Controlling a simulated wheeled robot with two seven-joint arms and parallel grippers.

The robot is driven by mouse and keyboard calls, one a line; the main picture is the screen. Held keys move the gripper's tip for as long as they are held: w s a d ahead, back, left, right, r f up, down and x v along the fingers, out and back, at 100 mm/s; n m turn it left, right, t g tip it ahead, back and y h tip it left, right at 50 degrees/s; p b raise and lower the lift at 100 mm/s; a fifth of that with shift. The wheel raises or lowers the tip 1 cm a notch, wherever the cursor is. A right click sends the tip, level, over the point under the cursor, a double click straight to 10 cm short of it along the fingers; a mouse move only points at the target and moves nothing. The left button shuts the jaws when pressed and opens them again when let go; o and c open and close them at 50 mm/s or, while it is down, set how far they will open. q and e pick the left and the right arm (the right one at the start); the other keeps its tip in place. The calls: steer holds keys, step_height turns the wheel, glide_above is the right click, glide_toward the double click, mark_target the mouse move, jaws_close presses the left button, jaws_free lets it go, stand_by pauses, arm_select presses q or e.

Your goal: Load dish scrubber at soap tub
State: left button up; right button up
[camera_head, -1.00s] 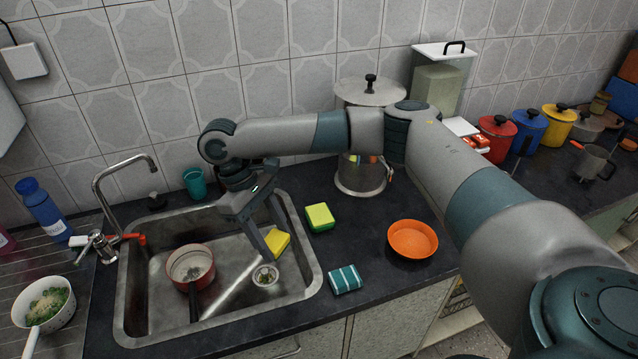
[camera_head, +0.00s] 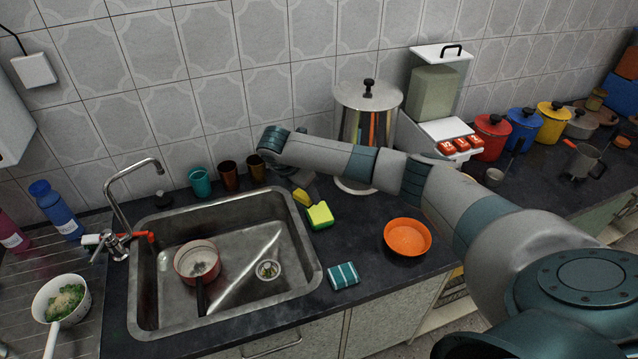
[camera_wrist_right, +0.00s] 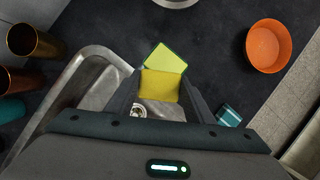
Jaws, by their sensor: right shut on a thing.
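A yellow scrubber sponge (camera_head: 302,198) is held in my right gripper (camera_head: 303,189), which is shut on it. In the right wrist view the yellow sponge (camera_wrist_right: 160,86) sits between the two fingers. A green and yellow sponge (camera_head: 320,215) lies on the dark counter just beyond it; its green part also shows in the wrist view (camera_wrist_right: 167,58). I cannot tell whether the two sponges touch. An orange round tub (camera_head: 407,238), possibly the soap tub, stands on the counter to the right, apart from the gripper. My left gripper is not in view.
The steel sink (camera_head: 292,240) holds a red saucepan (camera_head: 197,258). Teal (camera_head: 200,182) and brown cups (camera_head: 229,176) stand behind it. A tall steel pot (camera_head: 367,110) stands at the wall. A teal striped packet (camera_head: 343,276) lies at the front edge. Counter between sponge and tub is clear.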

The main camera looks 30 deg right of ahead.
mark_target(321, 210)
steer(key=d+n, duration=0.1)
steer(key=d, duration=0.1)
steer(key=d+f+n+t, duration=0.1)
steer(key=d, duration=0.2)
steer(key=shift+f+n+p, duration=0.2)
steer(key=shift+n+p, duration=0.2)
steer(key=shift+f, duration=0.1)
step_height(321, 210, down, 6)
steer(key=b, duration=0.6)
steer(key=shift+a, duration=0.1)
steer(key=shift+f, duration=0.35)
stand_by(1.2)
steer(key=shift+s+f+y, duration=0.1)
steer(key=shift+f+y, duration=0.05)
steer(key=shift+y, duration=0.15)
stand_by(2.6)
steer(key=shift+p, duration=0.3)
step_height(321, 210, up, 7)
steer(key=p, duration=0.7)
steer(key=shift+p, duration=0.3)
